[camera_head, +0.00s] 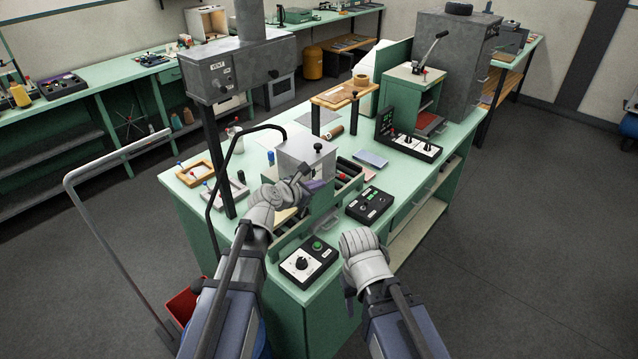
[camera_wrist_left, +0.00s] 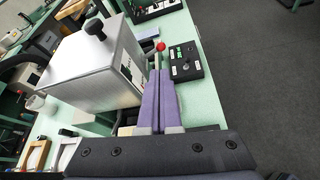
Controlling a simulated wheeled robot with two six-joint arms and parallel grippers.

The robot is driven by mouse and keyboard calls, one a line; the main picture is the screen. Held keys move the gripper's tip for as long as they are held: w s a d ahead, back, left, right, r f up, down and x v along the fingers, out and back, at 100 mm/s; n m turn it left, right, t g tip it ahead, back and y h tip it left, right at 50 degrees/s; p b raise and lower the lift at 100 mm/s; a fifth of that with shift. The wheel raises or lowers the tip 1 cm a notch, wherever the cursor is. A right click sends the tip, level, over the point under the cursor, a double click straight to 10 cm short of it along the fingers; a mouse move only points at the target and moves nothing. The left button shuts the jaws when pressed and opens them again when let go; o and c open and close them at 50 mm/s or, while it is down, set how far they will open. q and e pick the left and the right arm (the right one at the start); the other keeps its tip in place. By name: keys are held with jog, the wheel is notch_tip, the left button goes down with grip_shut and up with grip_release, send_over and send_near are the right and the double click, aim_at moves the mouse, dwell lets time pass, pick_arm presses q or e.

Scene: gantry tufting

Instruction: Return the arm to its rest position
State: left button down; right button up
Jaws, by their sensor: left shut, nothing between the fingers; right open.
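My left gripper (camera_head: 316,186) is over the workbench (camera_head: 262,140), beside the front of a grey metal box with a black knob (camera_head: 304,157). Its purple fingers (camera_wrist_left: 158,100) are shut together with nothing between them in the left wrist view, and the box (camera_wrist_left: 95,65) stands just left of them. I cannot tell whether they touch it. My right gripper (camera_head: 349,290) is at the bench's near edge, pointing down and mostly hidden by its own wrist; it is open, and I see nothing held.
A control box with a green button (camera_head: 309,262) lies between my arms. Another black control box (camera_head: 369,205) sits to the right; a red-knobbed lever (camera_wrist_left: 160,47) is near my left fingertips. A grey vent housing on a post (camera_head: 238,70) stands left. Floor at right is clear.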

pick_arm(q)
jog(key=s+a+f+m+g+y, duration=0.2)
jog(key=s+a+f+m+g, duration=0.15)
jog(key=s+m, duration=0.45)
jog(key=s+a+f+m+g+y, duration=0.25)
jog(key=s+f+m, duration=0.25)
jog(key=s+m, duration=0.3)
jog(key=s+a+f+m+g+y, duration=0.2)
jog(key=s+a+f+m+g, duration=0.3)
jog(key=m, duration=0.5)
jog(key=s+d+f+m+y+b, duration=0.1)
jog(key=s+d+m+b, duration=0.1)
jog(key=s+d+m, duration=0.2)
jog(key=s+d, duration=0.3)
jog(key=d, duration=0.4)
jog(key=shift+s+d+f+m+g, duration=0.25)
jog(key=shift+s+d+m+g, duration=0.05)
jog(key=shift+d+m, duration=0.1)
